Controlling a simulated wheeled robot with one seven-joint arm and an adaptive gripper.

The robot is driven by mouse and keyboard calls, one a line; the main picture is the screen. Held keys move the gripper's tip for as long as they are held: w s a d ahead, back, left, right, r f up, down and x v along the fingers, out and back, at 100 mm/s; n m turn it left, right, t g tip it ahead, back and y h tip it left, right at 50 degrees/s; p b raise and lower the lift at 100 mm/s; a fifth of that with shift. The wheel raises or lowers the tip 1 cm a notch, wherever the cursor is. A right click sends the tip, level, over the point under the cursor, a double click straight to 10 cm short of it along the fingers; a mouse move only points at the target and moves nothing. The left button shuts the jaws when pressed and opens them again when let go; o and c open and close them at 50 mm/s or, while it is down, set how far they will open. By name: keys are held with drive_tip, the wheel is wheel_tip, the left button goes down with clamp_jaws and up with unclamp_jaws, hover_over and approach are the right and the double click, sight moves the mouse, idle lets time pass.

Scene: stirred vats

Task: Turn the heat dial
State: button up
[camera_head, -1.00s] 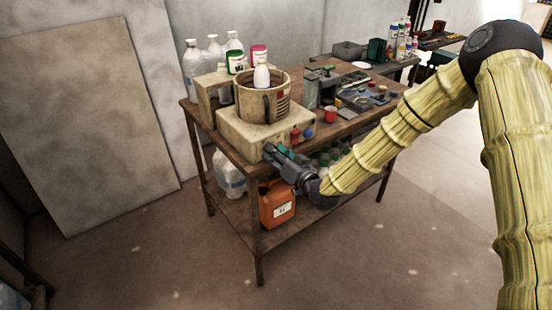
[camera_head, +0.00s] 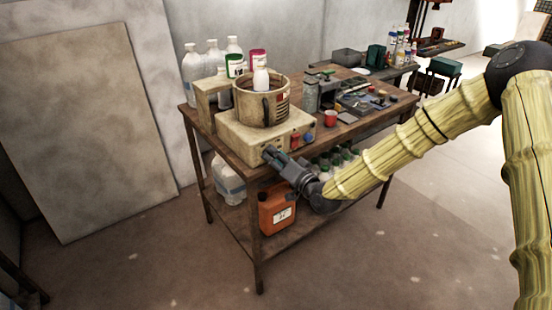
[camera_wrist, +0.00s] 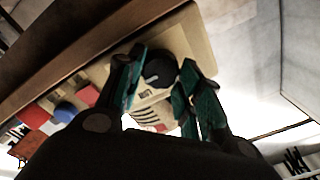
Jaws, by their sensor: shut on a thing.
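The heat dial (camera_wrist: 160,71) is a dark round knob with a pale mark, on the front face of a beige heater box (camera_head: 235,128). My gripper (camera_head: 267,152) is at the left part of that front face. In the wrist view its teal-padded fingers (camera_wrist: 162,75) stand on either side of the dial and are shut on it. In the head view the dial is hidden behind the fingers. A round beige vat (camera_head: 277,109) with a white bottle (camera_head: 261,78) showing above its rim stands on the box.
A red button (camera_head: 295,139) and a blue button (camera_head: 308,138) sit right of my gripper on the same face. The box stands on a wooden table (camera_head: 345,127) with bottles, a red cup (camera_head: 331,118) and small parts. An orange canister (camera_head: 277,208) is on the shelf below.

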drive_tip(key=o, duration=0.7)
drive_tip(key=shift+d, duration=0.1)
drive_tip(key=shift+o, duration=0.2)
drive_tip(key=v, duration=1.2)
drive_tip(key=shift+f, duration=0.1)
